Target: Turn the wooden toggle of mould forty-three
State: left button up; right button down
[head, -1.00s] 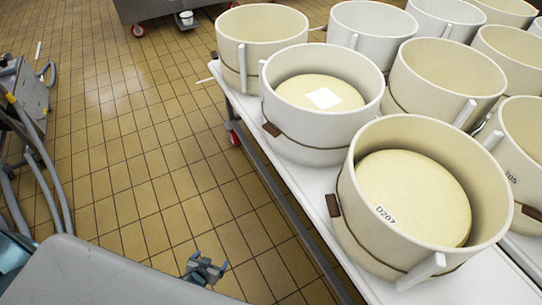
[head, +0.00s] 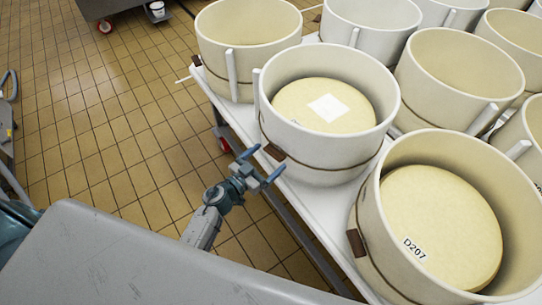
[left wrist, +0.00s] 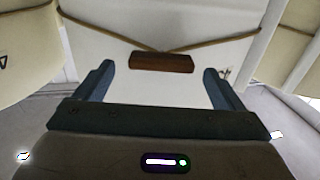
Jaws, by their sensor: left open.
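The wooden toggle (head: 275,152) is a small brown block on a cord around a white mould (head: 318,166). This mould holds a pale cheese with a white square on top; I cannot read a number on it. My right gripper is not in view.
Another mould (head: 375,254) with a cheese marked D207 and its own brown toggle (head: 356,243) stands nearer on the white table (head: 300,195). An empty mould (head: 218,75) stands behind. More moulds fill the right. Tiled floor (head: 110,150) lies open at left.

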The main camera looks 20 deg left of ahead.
aim_at(275, 153)
pick_arm(q)
jog(key=shift+x, duration=1.25)
jog(key=shift+a, duration=0.1)
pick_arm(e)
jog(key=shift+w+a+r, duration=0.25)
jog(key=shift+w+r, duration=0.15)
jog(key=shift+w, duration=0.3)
pick_arm(q)
jog(key=shift+f, duration=0.1)
jog(key=c, duration=1)
